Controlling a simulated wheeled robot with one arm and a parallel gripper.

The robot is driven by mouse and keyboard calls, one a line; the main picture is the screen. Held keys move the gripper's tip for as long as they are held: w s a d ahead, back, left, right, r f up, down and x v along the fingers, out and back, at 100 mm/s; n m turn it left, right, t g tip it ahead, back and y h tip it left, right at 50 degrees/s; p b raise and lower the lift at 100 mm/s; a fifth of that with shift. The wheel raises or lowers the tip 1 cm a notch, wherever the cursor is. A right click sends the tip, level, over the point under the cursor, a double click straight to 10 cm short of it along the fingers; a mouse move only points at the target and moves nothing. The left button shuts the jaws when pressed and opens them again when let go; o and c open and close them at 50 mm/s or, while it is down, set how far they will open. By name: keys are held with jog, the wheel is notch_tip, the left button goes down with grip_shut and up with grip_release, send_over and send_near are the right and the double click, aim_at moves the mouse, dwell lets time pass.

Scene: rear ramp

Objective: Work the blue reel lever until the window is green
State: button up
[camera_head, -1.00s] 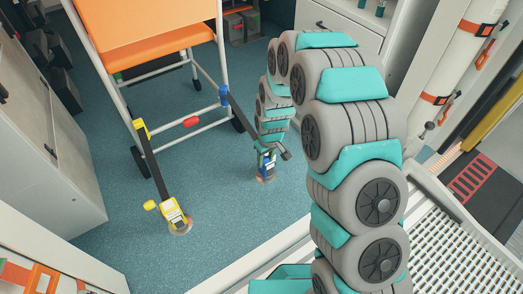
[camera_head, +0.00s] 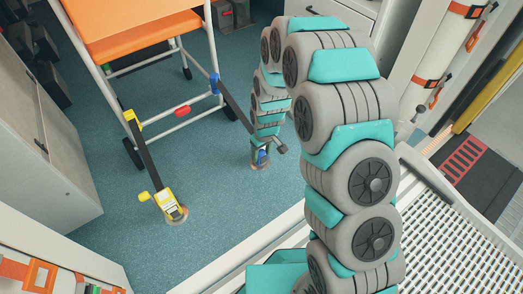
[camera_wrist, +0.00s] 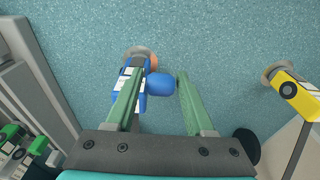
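The blue reel (camera_wrist: 132,88) stands on the floor, with a blue knob-like lever end (camera_wrist: 160,85) on its right in the wrist view. My gripper (camera_wrist: 158,80) is open, its two green fingers apart. The blue lever end lies between the fingers in the picture, close to the left finger; I cannot tell if they touch. The left finger covers part of the reel. In the head view, the blue reel (camera_head: 262,156) is small and partly covered by my arm's end. The window's colour cannot be made out.
A yellow reel (camera_head: 168,204) with a yellow lever stands left of the blue one, its dark strap running up to an orange chair (camera_head: 140,38) with a white frame. Cabinets stand at left and back. Blue floor lies free between the reels.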

jog(key=shift+o, duration=1.2)
jog(key=shift+r, duration=0.1)
notch_tip(320, 180, up, 8)
jog(key=shift+s+d+p, duration=0.3)
jog(key=shift+s+p, duration=0.05)
jog(key=shift+p, duration=0.1)
jog(key=shift+c, duration=0.2)
